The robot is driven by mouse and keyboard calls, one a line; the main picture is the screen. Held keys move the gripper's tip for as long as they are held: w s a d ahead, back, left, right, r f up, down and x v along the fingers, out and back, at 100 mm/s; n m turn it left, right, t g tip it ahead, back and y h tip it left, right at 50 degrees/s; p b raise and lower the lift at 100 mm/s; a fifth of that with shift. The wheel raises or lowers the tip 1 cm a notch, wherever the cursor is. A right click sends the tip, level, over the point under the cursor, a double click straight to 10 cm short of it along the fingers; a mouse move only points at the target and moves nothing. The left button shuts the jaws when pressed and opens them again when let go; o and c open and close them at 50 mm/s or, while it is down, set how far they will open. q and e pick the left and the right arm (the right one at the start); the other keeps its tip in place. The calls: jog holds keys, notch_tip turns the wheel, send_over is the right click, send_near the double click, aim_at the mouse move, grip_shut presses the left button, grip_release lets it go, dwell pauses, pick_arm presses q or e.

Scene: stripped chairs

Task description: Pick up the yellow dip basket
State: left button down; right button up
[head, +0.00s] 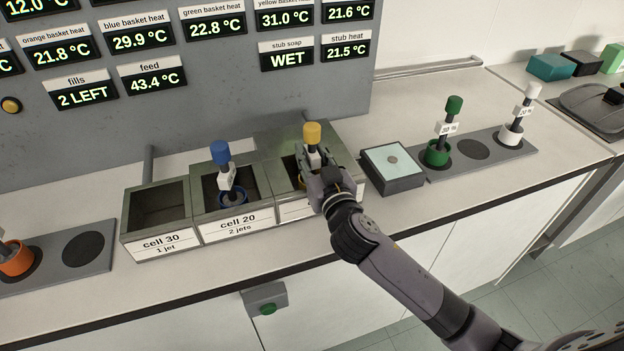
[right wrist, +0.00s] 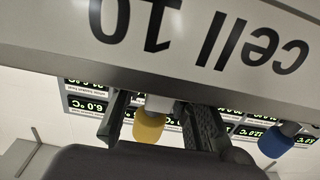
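The yellow dip basket (head: 312,133) stands in the third cell, with its yellow knob upright above the rim. Its lower part is mostly hidden by my right gripper (head: 316,167). In the right wrist view, the yellow knob (right wrist: 149,127) and part of a white tag show between the two fingers of the right gripper (right wrist: 163,122). The fingers stand apart on either side of the handle, with a gap visible on at least one side. I see no clear grip. My left gripper is in neither view.
A blue basket (head: 221,153) stands in cell 20 to the left; cell 30 (head: 157,240) is empty. A box with a pale top (head: 393,166) sits close on the right. Beyond it, green (head: 438,152) and white (head: 511,134) baskets stand on a grey rack. A display panel (head: 200,90) rises behind.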

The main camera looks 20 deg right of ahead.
grip_shut()
dwell(0.6)
